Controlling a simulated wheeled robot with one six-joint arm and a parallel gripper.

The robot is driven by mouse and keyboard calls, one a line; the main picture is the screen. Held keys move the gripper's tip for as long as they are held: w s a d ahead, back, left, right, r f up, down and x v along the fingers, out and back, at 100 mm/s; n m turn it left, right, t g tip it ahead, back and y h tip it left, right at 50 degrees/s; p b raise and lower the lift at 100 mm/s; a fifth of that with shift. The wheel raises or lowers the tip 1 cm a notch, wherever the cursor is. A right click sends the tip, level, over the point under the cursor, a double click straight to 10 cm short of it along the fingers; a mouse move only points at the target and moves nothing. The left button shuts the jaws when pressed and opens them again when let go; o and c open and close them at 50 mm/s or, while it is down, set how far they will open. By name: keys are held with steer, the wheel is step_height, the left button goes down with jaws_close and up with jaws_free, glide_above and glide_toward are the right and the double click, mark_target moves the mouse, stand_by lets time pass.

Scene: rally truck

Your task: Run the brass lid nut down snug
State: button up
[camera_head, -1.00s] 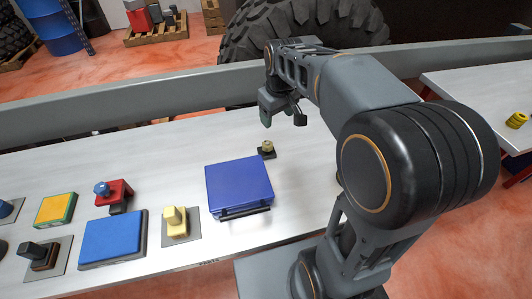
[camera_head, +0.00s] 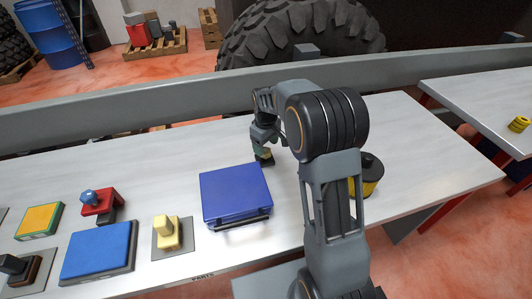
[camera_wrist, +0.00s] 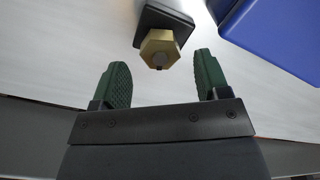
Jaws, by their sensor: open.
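The brass nut (camera_wrist: 158,46) is a hexagon on a dark post end, standing on a black block (camera_wrist: 178,20) in the wrist view. A small dark tip shows at the nut's centre. My gripper (camera_wrist: 161,66) is open, with its two green fingers apart. The nut lies just ahead of the gap between the fingertips, and no finger visibly touches it. In the head view my gripper (camera_head: 264,152) is low over the bench, behind the blue case (camera_head: 235,190). It mostly hides the nut and block there.
The blue case stands close by; its corner (camera_wrist: 275,35) shows at the wrist view's upper right. A black and yellow round item (camera_head: 371,178) sits right of my arm. Several fixtures and a blue box (camera_head: 98,250) occupy the bench's left. The bench's back left is clear.

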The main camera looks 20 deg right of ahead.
mark_target(266, 150)
steer(key=shift+f, duration=2.15)
steer(key=c, duration=0.9)
